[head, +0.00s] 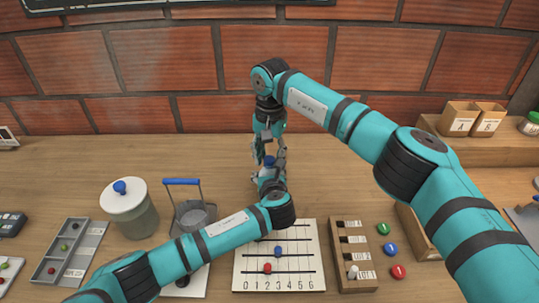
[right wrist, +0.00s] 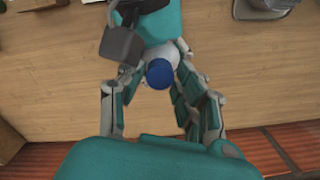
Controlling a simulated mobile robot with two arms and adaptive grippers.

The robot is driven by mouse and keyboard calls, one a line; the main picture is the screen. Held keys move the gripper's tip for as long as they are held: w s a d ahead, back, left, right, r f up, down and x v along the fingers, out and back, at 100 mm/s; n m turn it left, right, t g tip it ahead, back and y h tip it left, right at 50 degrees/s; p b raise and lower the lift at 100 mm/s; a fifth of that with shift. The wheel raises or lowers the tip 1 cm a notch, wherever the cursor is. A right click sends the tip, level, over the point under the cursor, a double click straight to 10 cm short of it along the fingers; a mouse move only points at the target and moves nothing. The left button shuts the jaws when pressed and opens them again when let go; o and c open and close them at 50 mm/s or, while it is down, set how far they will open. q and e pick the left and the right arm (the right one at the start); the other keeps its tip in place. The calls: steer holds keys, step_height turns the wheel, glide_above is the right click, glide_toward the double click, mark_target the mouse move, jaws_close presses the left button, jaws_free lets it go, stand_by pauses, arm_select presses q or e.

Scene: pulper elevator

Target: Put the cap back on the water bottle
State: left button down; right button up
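The blue cap (head: 269,160) shows at the middle of the head view, and from above in the right wrist view (right wrist: 160,74). It is over the pale top of the water bottle (right wrist: 158,55); I cannot tell whether it is fully seated. My left gripper (head: 267,178) is around the bottle from the near side and hides most of it. My right gripper (head: 269,150) points down from above. Its fingers, also in the right wrist view (right wrist: 158,85), stand on both sides of the cap, with gaps showing.
A lidded canister (head: 133,215), a blue-handled basket (head: 193,212), a numbered bead board (head: 245,260) and a slotted wooden block (head: 355,275) stand along the front. Coloured discs (head: 390,249) lie at right. The brick wall (head: 130,60) closes the back.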

steer(key=shift+o, duration=1.1)
steer(key=shift+r, duration=2.25)
steer(key=o, duration=0.6)
steer(key=shift+c, duration=0.2)
step_height(320, 180, up, 12)
steer(key=shift+d, duration=0.15)
